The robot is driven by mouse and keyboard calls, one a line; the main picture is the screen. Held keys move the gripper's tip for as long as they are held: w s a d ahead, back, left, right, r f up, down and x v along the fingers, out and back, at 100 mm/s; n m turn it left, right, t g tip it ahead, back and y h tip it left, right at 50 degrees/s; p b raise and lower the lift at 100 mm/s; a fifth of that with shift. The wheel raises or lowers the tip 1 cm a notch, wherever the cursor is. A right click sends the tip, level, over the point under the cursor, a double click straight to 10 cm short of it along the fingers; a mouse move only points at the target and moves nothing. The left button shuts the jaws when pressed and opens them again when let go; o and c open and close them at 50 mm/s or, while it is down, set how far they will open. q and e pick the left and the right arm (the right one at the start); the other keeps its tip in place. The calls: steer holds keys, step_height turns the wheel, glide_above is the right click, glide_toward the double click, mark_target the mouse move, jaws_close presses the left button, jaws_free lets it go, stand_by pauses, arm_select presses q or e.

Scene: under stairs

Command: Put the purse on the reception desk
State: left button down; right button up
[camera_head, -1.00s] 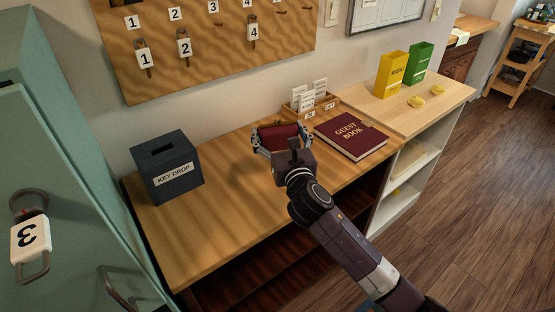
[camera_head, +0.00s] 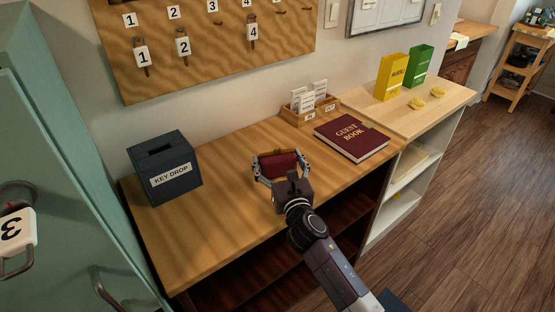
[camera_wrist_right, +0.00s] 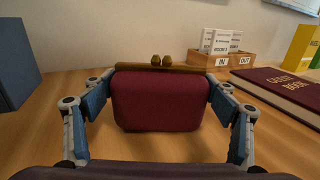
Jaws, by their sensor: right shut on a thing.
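The dark red purse (camera_head: 279,164) with a brass-coloured clasp is in my right gripper (camera_head: 281,168), whose two fingers close on its sides. In the right wrist view the purse (camera_wrist_right: 157,102) fills the middle, upright, with its clasp at the top. The wooden reception desk (camera_head: 220,216) lies directly under the purse. The purse is low over the middle of the desk; I cannot tell if its bottom touches the wood. My left gripper is not in view.
A dark key drop box (camera_head: 166,168) stands at the desk's left end. A red guest book (camera_head: 351,137) lies to the right, and a wooden card holder (camera_head: 310,110) stands at the back. Bare desk surface lies between the box and the purse.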

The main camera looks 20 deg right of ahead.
steer(key=o, duration=1.7)
steer(key=shift+f, duration=0.1)
steer(key=shift+r, duration=0.25)
steer(key=s, duration=0.8)
steer(key=s+b, duration=0.1)
steer(key=s, duration=0.3)
steer(key=shift+a+f, duration=0.1)
steer(key=shift+a, duration=0.15)
